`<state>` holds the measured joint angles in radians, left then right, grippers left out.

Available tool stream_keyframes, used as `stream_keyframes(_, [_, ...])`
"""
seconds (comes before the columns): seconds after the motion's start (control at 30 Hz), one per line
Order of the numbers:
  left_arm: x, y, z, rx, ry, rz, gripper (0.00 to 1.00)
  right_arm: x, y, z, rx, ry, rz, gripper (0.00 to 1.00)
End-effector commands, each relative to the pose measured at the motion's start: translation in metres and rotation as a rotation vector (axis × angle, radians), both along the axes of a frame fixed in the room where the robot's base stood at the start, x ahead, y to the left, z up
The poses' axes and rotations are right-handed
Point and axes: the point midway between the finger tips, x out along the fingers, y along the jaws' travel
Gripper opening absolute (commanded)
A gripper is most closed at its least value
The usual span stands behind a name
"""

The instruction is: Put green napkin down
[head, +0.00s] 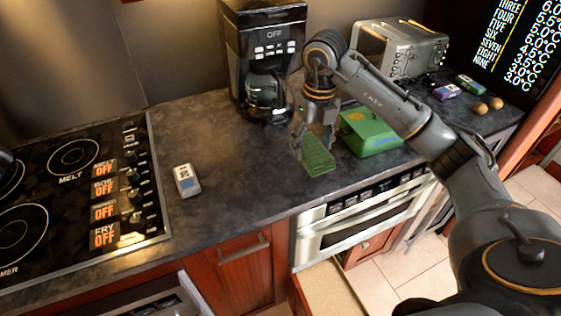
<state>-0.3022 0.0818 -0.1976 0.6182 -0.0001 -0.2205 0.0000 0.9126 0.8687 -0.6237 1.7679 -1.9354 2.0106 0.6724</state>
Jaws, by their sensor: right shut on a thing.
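The green napkin (318,158) is a flat, ribbed-looking dark green piece hanging at the fingertips of my right gripper (313,142). The gripper points down over the counter, left of the green box, and is shut on the napkin. The napkin appears at or just above the counter (235,185); I cannot tell if it touches. My left gripper is not in view.
A green box (370,132) stands right of the napkin. A black coffee maker (262,60) is behind it, and a toaster (400,48) at the back right. The counter between packet and napkin is clear.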

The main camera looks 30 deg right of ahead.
Motion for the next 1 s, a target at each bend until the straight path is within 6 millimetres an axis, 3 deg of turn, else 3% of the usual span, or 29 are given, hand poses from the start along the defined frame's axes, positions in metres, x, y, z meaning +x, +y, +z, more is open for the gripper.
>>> stream_keyframes(0.13, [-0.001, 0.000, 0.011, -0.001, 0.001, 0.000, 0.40, 0.030, 0.025, -0.016, 0.006, 0.007, 0.002, 0.35])
stream_keyframes(0.4, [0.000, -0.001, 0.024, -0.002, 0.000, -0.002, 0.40, 0.058, 0.041, -0.060, 0.001, 0.003, 0.001, 0.35])
stream_keyframes(0.57, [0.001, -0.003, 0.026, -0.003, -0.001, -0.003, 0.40, 0.065, 0.046, -0.071, 0.000, 0.002, 0.001, 0.35])
stream_keyframes(0.8, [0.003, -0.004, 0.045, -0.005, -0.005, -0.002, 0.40, 0.066, 0.048, -0.100, 0.000, 0.004, 0.002, 0.35])
stream_keyframes(1.0, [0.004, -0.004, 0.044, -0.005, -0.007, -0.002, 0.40, 0.067, 0.047, -0.105, -0.001, -0.001, 0.002, 0.35])
